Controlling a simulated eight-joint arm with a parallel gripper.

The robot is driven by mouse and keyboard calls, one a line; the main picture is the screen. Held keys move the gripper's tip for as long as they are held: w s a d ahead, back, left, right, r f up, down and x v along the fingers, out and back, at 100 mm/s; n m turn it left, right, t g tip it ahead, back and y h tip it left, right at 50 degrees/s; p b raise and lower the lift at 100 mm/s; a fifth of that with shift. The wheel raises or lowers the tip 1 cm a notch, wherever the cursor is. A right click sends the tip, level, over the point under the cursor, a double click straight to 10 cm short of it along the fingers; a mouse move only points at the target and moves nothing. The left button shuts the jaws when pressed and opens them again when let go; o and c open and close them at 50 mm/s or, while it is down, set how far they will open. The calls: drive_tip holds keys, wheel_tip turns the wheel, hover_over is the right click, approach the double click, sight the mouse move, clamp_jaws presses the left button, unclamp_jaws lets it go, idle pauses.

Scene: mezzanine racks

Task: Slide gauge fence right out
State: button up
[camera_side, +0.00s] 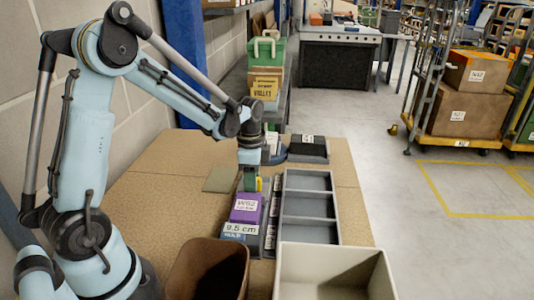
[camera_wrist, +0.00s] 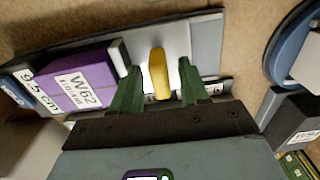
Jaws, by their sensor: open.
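The gauge lies on the brown table: a grey base (camera_wrist: 205,40) with a purple block labelled W62 (camera_wrist: 78,82) on it and a "9.5 cm" label (camera_side: 240,229) at its near end. A pale upright plate (camera_wrist: 117,56), apparently the fence, stands close to the block's end. A yellow tab (camera_wrist: 158,75) rises beside it; how the two join is hidden. My gripper (camera_wrist: 158,66) is open, its green fingers on either side of the yellow tab with gaps showing. In the side view my gripper (camera_side: 250,182) is low over the gauge, behind the purple block (camera_side: 246,208).
A grey compartmented tray (camera_side: 309,205) stands right of the gauge. A brown bin (camera_side: 208,268) and a beige bin (camera_side: 335,272) stand in front. A dark box (camera_side: 308,149) and a round blue-rimmed object (camera_wrist: 285,45) lie beyond. Bare table shows left of the gauge.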

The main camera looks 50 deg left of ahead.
drive_tip(key=shift+c, duration=0.2)
clamp_jaws()
drive_tip(key=shift+a, duration=0.1)
drive_tip(key=shift+w+a, duration=1.35)
drive_tip(key=shift+w, duration=0.1)
drive_tip(key=shift+o, duration=0.2)
unclamp_jaws()
drive_tip(key=shift+r, duration=0.1)
wheel_tip(320, 180, up, 12)
